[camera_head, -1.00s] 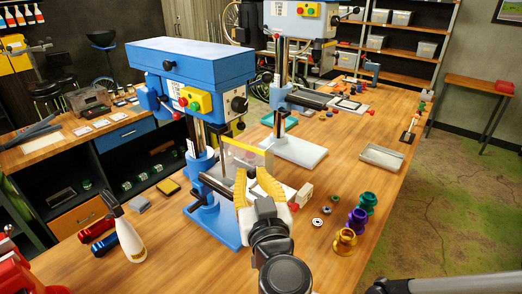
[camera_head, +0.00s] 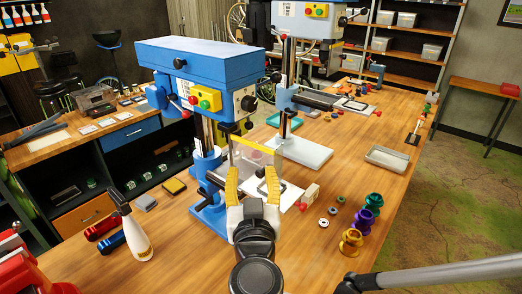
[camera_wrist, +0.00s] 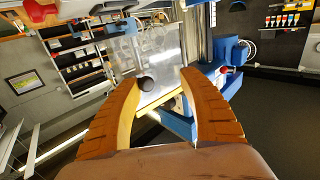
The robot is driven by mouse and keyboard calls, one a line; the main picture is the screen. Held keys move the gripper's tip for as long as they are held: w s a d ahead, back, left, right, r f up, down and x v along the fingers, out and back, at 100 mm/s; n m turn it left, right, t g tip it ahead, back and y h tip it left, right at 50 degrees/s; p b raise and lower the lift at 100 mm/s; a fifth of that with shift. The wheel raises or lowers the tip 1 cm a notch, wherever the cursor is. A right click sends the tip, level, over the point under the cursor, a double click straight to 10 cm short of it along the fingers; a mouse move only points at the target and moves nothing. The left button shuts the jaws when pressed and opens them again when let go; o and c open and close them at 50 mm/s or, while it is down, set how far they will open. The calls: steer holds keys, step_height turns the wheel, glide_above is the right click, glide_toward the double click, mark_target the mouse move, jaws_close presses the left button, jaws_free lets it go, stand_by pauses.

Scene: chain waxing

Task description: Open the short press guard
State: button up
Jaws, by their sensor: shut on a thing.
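The short blue press (camera_head: 200,65) stands at the front of the workbench, with a red and a green button on its yellow box. Its guard (camera_head: 250,158) is a clear panel with a yellow edge, hanging in front of the column. In the wrist view the guard (camera_wrist: 158,52) stands upright just beyond my fingertips, with its yellow bar (camera_wrist: 160,99) crossing between the fingers. My gripper (camera_head: 252,178) has yellow fingers at the guard's lower side, and they are spaced apart. A dark round knob (camera_wrist: 145,84) shows beside one fingertip. The exact contact is hard to see.
Green, purple and gold spools (camera_head: 352,242) are at the right. A spray bottle (camera_head: 131,228) and red and blue cylinders (camera_head: 101,228) are at the left. A grey tray (camera_head: 386,158) lies farther back.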

steer(key=shift+s+d+r, duration=0.1)
steer(key=shift+s, duration=0.05)
stand_by(0.4)
steer(key=s+d, duration=0.1)
steer(key=s, duration=1.1)
steer(key=shift+d, duration=0.15)
